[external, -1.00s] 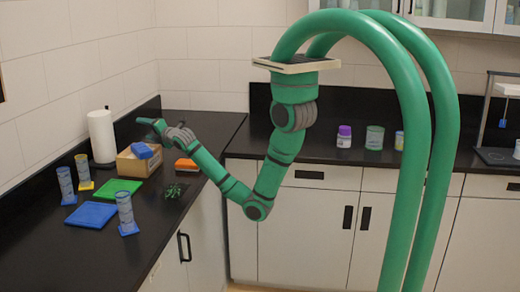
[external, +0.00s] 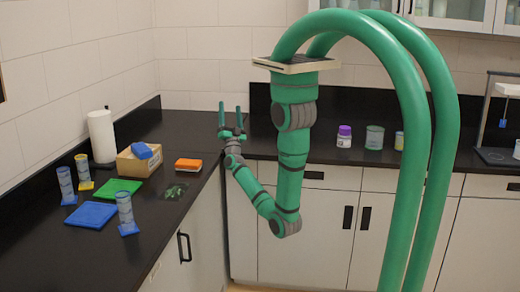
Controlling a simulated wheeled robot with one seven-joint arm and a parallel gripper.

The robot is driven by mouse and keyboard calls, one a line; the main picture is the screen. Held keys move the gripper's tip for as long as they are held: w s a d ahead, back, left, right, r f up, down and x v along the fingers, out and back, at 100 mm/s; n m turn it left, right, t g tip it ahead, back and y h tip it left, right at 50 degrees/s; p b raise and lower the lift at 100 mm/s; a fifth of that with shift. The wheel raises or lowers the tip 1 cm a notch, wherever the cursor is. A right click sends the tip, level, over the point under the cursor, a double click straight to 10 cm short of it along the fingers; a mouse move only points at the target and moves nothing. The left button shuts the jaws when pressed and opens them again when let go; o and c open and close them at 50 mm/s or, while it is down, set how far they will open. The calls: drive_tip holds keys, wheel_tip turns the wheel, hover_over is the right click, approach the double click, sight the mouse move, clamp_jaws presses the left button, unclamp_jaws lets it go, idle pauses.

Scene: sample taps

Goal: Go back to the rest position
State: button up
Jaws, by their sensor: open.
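My gripper (external: 231,112) is open and empty, its two green fingers pointing up. It is in the air beside the inner corner of the black counter (external: 160,240), clear of the things on it. My green arm hangs from its mount, bends at the elbow low in front of the white cabinets and rises again to the gripper.
On the left counter stand several clear cylinders (external: 125,210), a blue mat (external: 91,215), a green mat (external: 117,188), a cardboard box (external: 139,162) with a blue item (external: 143,151), an orange sponge (external: 188,165) and a paper roll (external: 102,136). Jars (external: 374,137) stand on the back counter.

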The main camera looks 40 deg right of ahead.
drive_tip(key=s+a+f+n+g+y, duration=0.35)
drive_tip(key=s+f+n+y, duration=0.2)
drive_tip(key=s+f, duration=0.65)
drive_tip(key=s+a+f+n+g+y, duration=0.2)
drive_tip(key=s+a+f+n+y, duration=0.3)
drive_tip(key=s+f, duration=0.65)
drive_tip(key=s+n+g+y, duration=0.2)
drive_tip(key=s+g, duration=0.2)
drive_tip(key=s, duration=0.9)
drive_tip(key=shift+s+r, duration=0.2)
drive_tip(key=shift+s, duration=0.15)
